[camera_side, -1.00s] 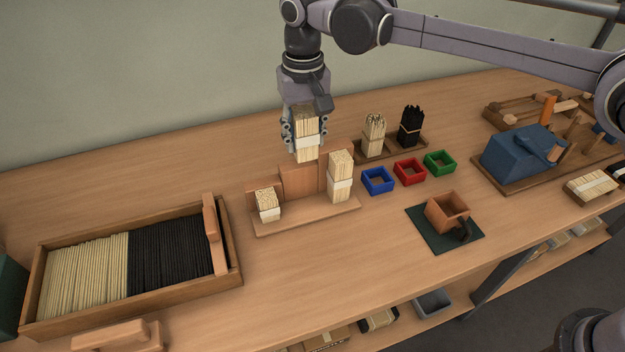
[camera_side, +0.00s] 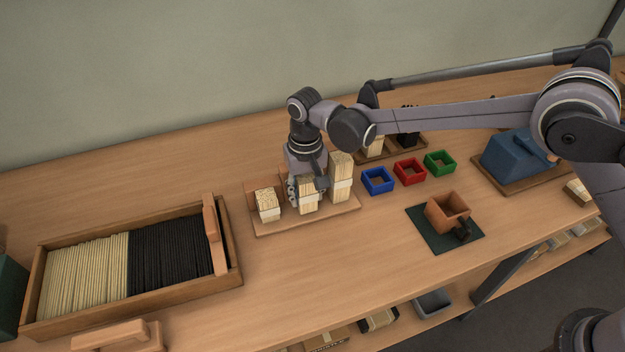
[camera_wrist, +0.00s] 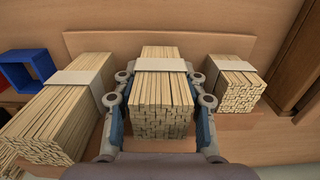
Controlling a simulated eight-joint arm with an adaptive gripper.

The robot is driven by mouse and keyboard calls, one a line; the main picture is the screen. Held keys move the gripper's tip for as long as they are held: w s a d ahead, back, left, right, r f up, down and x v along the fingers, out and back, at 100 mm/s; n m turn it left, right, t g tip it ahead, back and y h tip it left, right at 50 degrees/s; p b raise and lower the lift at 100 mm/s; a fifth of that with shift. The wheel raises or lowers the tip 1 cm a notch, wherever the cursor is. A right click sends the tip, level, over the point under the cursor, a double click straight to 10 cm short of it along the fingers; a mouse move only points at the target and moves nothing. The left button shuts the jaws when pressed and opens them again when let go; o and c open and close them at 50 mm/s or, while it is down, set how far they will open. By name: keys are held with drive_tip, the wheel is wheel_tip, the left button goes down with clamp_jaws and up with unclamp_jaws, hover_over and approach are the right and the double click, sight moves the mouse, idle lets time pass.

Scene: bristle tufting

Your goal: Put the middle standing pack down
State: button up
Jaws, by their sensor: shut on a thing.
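The middle pack (camera_side: 308,195) is a bundle of pale sticks with a white band. It is upright on the wooden stand (camera_side: 290,226), between a shorter pack (camera_side: 267,205) on the left and a taller pack (camera_side: 341,176) on the right. My gripper (camera_side: 308,190) is low over the stand and shut on the middle pack. In the wrist view the middle pack (camera_wrist: 162,92) lies between both fingers, with the taller pack (camera_wrist: 65,105) to the left and the shorter pack (camera_wrist: 235,83) to the right. Whether its base touches the stand is hard to tell.
Blue (camera_side: 377,181), red (camera_side: 409,171) and green (camera_side: 440,162) open boxes sit right of the stand. A wooden tray (camera_side: 236,268) of pale and black sticks is at left. A brown box (camera_side: 447,213) stands on a dark mat. Bare bench lies in front.

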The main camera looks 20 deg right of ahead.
drive_tip(key=shift+f, duration=0.45)
drive_tip(key=shift+f, duration=0.15)
drive_tip(key=o, duration=1.2)
drive_tip(key=shift+c, duration=0.2)
